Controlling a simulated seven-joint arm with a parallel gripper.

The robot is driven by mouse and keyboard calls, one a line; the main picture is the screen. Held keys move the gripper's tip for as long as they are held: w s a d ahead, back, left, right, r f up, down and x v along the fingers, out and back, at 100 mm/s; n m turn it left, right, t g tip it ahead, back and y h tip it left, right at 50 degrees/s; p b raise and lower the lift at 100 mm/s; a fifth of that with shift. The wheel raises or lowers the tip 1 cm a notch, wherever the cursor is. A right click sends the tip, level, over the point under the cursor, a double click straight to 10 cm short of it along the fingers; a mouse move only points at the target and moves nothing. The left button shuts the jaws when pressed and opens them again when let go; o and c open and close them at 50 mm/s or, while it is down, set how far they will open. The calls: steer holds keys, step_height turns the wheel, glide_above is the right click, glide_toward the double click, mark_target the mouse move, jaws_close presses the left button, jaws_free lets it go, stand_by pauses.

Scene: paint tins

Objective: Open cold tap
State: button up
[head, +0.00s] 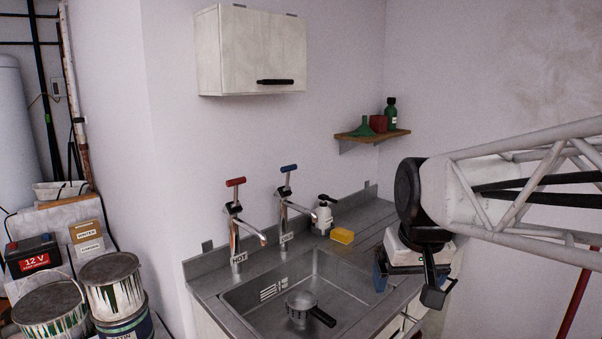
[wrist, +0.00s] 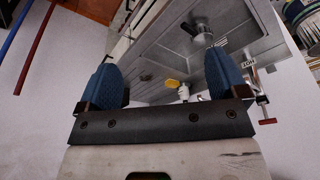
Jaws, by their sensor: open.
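The cold tap (head: 283,205) is a chrome pillar tap with a blue lever handle (head: 288,168), standing at the back of the steel sink behind the basin. My gripper (head: 381,272) is at the right front of the sink in the head view, well apart from the tap. In the wrist view, the two blue finger pads of my gripper (wrist: 162,62) stand wide apart with nothing between them. I cannot make out the cold tap's handle in the wrist view.
The hot tap (head: 237,225), with a red handle, stands left of the cold tap. A soap bottle (head: 323,216) and yellow sponge (head: 342,236) are just right of it. A strainer pan (head: 302,308) lies in the basin (head: 335,265). A wall cabinet (head: 250,50) hangs above.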

steer(key=w+a+r+n, duration=0.15)
steer(key=w+r, duration=0.25)
steer(key=w, duration=0.5)
steer(key=w+a+r, duration=0.3)
steer(key=w, duration=0.5)
steer(key=n+y, duration=0.2)
steer(key=n, duration=0.1)
glide_toward(288, 171)
step_height(288, 171, down, 3)
steer(key=w, duration=0.2)
steer(key=shift+s+a+r+t, duration=0.2)
steer(key=shift+a+t, duration=0.05)
steer(key=shift+t, duration=0.15)
steer(key=shift+f, duration=0.1)
steer(key=shift+x, duration=3.85)
steer(key=shift+c, duration=0.4)
steer(key=shift+a, duration=0.1)
steer(key=c, duration=1.1)
steer(key=shift+s, duration=0.1)
